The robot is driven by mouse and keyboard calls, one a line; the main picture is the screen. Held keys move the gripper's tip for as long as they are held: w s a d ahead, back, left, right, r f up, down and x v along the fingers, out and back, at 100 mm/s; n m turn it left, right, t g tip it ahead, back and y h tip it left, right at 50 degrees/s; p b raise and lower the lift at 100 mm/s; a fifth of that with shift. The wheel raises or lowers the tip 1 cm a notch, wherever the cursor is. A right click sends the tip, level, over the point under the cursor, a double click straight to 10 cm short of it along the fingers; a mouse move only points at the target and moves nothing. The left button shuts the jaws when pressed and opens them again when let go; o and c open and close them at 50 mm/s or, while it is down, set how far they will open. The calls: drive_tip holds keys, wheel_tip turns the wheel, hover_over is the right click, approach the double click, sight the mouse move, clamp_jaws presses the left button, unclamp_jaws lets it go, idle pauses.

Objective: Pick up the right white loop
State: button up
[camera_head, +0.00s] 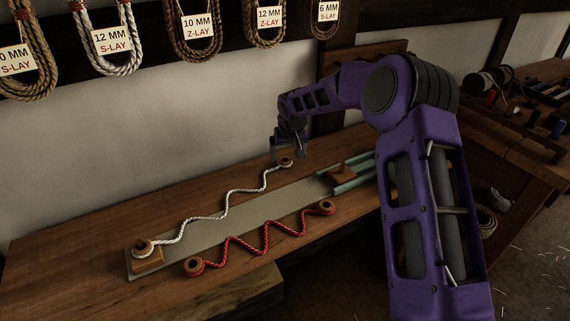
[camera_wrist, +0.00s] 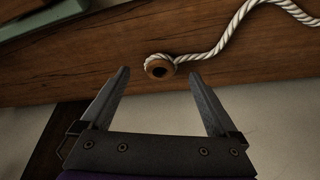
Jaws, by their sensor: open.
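A white rope (camera_head: 215,212) lies in waves across the bench, with a loop at each end. Its right white loop (camera_head: 285,162), wrapped round a brown wooden ring, rests on the wood near the wall. In the wrist view this loop (camera_wrist: 159,67) shows just beyond and between my fingertips, with the white rope (camera_wrist: 236,32) running off to the upper right. My gripper (camera_wrist: 160,85) is open and empty, pointing at the loop. In the head view my gripper (camera_head: 288,148) is near the loop; the exact gap is hard to tell. The left white loop (camera_head: 143,247) sits on a wooden block.
A red rope (camera_head: 262,240) with end loops lies nearer the front. A grey metal strip (camera_head: 215,225) runs along the bench, with green rails and a wooden block (camera_head: 342,174) at its right end. The wall stands close behind. Labelled rope coils (camera_head: 193,30) hang above.

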drive_tip(key=x, duration=0.2)
drive_tip(key=shift+w+f, duration=0.15)
drive_tip(key=shift+f, duration=0.15)
drive_tip(key=c, duration=1.4)
wheel_tip(320, 180, up, 10)
drive_tip(key=shift+a+r+p, duration=0.1)
drive_tip(key=shift+r+p, duration=0.05)
drive_tip(key=shift+p, duration=0.55)
